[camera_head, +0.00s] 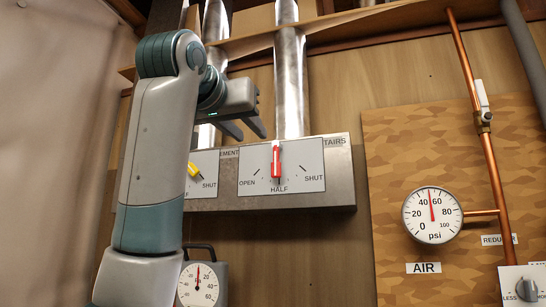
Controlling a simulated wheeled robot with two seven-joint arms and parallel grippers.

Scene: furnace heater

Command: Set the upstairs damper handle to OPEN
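The upstairs damper handle (276,162) is red and stands upright over a white dial plate (308,182). The plate reads OPEN at left, HALF at the bottom and SHUT at right, and the handle lines up with HALF. Above it a label (335,142) shows only "TAIRS". My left gripper (250,136) is just up and left of the red handle. Its two fingers are spread apart with nothing seen between them, and it appears clear of the handle. My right gripper is not in view.
A second dial with a yellow handle (194,170) is partly hidden behind my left arm. Metal ducts (290,80) rise behind the dials. At right are an air gauge (432,216), a copper pipe (491,165) and a regulator knob (527,290). A scale-like gauge (198,286) sits below.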

